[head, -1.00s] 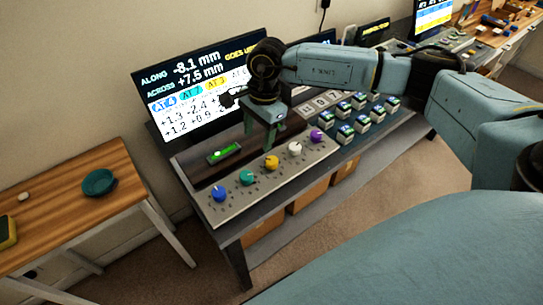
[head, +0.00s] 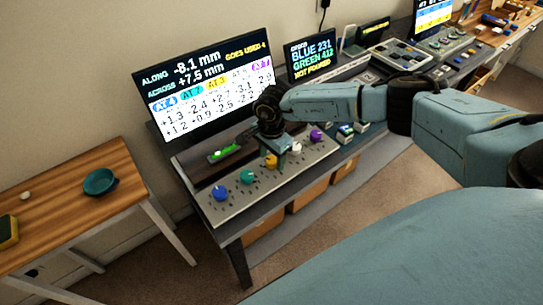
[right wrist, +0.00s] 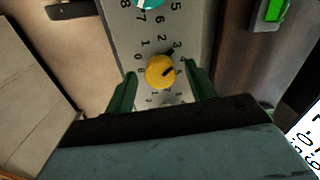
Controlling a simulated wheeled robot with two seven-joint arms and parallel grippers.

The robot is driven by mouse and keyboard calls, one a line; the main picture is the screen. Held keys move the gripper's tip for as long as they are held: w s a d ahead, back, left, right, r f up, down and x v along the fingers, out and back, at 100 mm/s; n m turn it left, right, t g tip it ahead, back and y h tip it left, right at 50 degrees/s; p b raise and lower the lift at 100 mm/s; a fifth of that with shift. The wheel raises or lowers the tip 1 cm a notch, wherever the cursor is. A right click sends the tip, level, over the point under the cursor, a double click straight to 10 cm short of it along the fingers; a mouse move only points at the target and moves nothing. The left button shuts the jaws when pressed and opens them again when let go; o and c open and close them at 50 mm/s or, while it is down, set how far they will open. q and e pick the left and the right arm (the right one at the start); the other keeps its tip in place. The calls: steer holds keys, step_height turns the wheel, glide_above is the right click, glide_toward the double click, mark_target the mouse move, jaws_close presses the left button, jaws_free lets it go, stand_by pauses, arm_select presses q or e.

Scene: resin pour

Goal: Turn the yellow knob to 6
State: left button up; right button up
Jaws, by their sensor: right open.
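The yellow knob (head: 270,163) is in the middle of a row of knobs on a pale panel (head: 235,208). My right gripper (head: 278,155) is directly over it, pointing down. In the right wrist view the yellow knob (right wrist: 158,73) sits between the two green fingers of my right gripper (right wrist: 162,85), which are open with a gap on each side. A dark mark on the knob slants toward the upper right of that view; the dial numbers are partly hidden, so the exact setting is unclear. My left gripper is not in view.
Blue (head: 221,194), teal (head: 247,177), white (head: 296,147) and purple (head: 316,136) knobs share the panel. A green level (head: 223,152) lies behind it. A large screen (head: 205,85) with numbers stands at the back. A wooden table (head: 70,200) with a teal dish is at left.

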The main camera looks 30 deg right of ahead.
steer(key=shift+f, duration=0.2)
steer(key=shift+c, duration=0.3)
steer(key=c, duration=0.9)
steer(key=shift+c, duration=0.2)
steer(key=shift+m, duration=0.3)
